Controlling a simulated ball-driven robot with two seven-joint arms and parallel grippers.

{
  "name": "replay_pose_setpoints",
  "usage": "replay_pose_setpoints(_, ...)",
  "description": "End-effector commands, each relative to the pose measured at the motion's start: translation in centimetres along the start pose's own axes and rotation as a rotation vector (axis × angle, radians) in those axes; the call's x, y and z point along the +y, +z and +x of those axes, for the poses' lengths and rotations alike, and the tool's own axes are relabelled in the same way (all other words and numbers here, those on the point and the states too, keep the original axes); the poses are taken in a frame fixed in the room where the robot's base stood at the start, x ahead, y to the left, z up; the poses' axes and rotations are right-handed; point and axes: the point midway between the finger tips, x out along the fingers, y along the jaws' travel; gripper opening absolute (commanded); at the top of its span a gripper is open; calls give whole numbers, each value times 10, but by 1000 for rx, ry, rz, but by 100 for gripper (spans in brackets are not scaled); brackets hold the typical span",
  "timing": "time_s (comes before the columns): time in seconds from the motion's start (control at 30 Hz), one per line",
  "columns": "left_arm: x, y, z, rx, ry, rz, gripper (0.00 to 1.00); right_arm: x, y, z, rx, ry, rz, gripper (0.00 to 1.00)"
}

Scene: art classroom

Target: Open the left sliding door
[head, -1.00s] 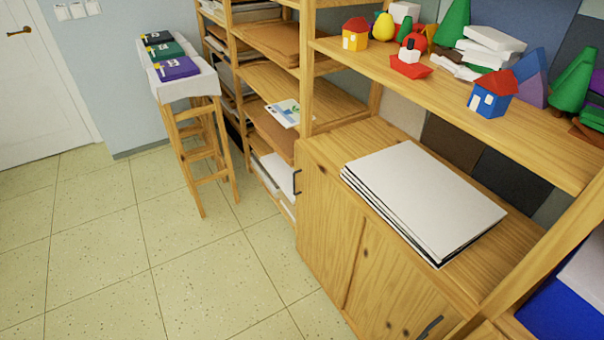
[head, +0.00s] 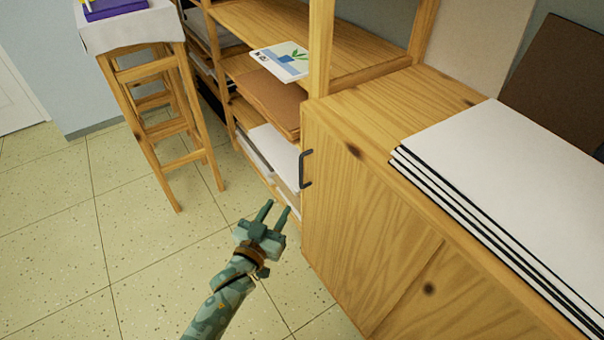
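The left sliding door (head: 358,205) is a light knotty wood panel on the front of a low cabinet. Its dark grey handle (head: 305,169) is at the door's left edge, near the top. The door covers the left part of the cabinet front, and no gap shows at its left edge. My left gripper (head: 277,209), grey-green, is in front of the door's left end, lower in the picture than the handle and apart from it. Its two fingers are spread with nothing between them. My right gripper is out of view.
The right door (head: 465,300) shows partly at the lower right. White boards (head: 510,190) are stacked on the cabinet top. An open wooden shelf (head: 285,30) with papers adjoins on the left. A wooden stool (head: 160,110) stands farther left. The tiled floor (head: 150,245) is clear.

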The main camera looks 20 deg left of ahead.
Motion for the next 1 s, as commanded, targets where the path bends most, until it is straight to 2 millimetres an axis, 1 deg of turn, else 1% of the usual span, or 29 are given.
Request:
replay_pose_setpoints(0.03,0,4,12,-1,1,1,32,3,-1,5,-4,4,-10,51)
replay_pose_setpoints(0.1,0,5,30,-1,1,1,32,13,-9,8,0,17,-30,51)
replay_pose_setpoints(0.3,0,8,82,-5,1,0,32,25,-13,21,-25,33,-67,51)
replay_pose_setpoints(0.4,0,8,103,-6,1,0,32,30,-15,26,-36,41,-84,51)
replay_pose_setpoints(0.47,0,8,114,-7,0,1,32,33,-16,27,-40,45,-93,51)
replay_pose_setpoints(0.5,0,7,120,-6,1,0,32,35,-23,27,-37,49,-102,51)
replay_pose_setpoints(0.6,0,6,131,-7,0,1,32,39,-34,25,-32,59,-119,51)
replay_pose_setpoints(0.7,0,4,137,-6,0,1,32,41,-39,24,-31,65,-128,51)
replay_pose_setpoints(0.97,0,2,139,-4,0,0,32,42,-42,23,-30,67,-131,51)
replay_pose_setpoints(1.0,0,2,139,-4,0,0,30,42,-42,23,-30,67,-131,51)
